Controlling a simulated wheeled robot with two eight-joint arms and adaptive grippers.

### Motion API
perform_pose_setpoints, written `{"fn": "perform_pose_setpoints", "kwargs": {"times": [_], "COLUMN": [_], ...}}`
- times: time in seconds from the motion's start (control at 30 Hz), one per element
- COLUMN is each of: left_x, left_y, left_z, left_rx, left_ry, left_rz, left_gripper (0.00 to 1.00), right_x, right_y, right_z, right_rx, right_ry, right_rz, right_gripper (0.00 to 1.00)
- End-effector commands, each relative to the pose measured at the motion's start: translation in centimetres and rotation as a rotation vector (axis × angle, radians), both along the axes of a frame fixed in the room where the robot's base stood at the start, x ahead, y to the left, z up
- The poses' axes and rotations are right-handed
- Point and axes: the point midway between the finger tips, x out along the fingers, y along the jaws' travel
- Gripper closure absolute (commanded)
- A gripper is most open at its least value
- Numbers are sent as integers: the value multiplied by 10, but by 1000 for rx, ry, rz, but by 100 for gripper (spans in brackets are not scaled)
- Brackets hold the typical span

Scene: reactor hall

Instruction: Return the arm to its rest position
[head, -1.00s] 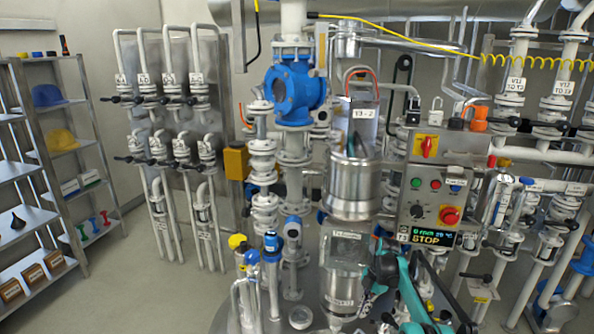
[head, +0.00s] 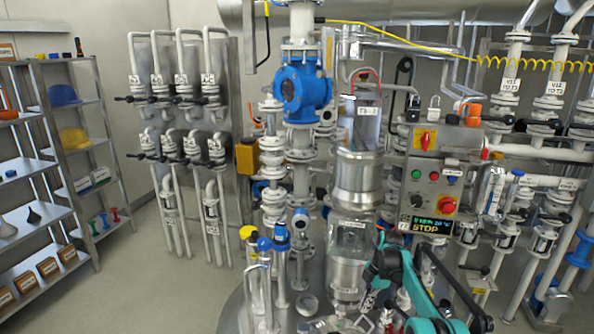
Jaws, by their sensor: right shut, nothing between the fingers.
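My right arm (head: 402,285), teal and black, comes in from the bottom right in front of the glass reactor. Its right gripper (head: 367,301) is small and dark, pointing down beside the lower metal part of the reactor column. It is shut and holds nothing. Its fingertips are partly lost against the fittings behind. My left gripper is not in view.
The reactor column (head: 359,178) and control panel (head: 437,185), with its lit STOP display, stand close behind the arm. Capped tubes (head: 281,262) rise from the round steel table (head: 236,310). Shelves (head: 82,160) stand left. Open floor lies between shelves and table.

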Motion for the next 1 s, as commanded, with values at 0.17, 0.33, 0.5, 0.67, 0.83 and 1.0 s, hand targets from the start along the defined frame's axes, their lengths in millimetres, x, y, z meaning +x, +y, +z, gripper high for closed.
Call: {"fn": "perform_pose_setpoints", "kwargs": {"times": [0.17,0.33,0.5,0.67,0.83,1.0], "left_x": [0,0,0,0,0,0], "left_y": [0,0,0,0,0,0], "left_z": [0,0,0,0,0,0], "left_rx": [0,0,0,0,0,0], "left_ry": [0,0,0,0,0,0], "left_rz": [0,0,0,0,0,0], "left_gripper": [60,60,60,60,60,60], "right_x": [-12,-34,-78,-132,-195,-260], "right_y": [5,13,22,31,38,44], "right_z": [35,79,132,168,189,190], "right_rx": [-28,-52,-68,-53,-4,82], "right_ry": [-18,-46,-94,-144,-194,-238], "right_rz": [-127,-305,-573,-834,-1107,-1371], "right_gripper": [100,100,100,100,100,100]}}
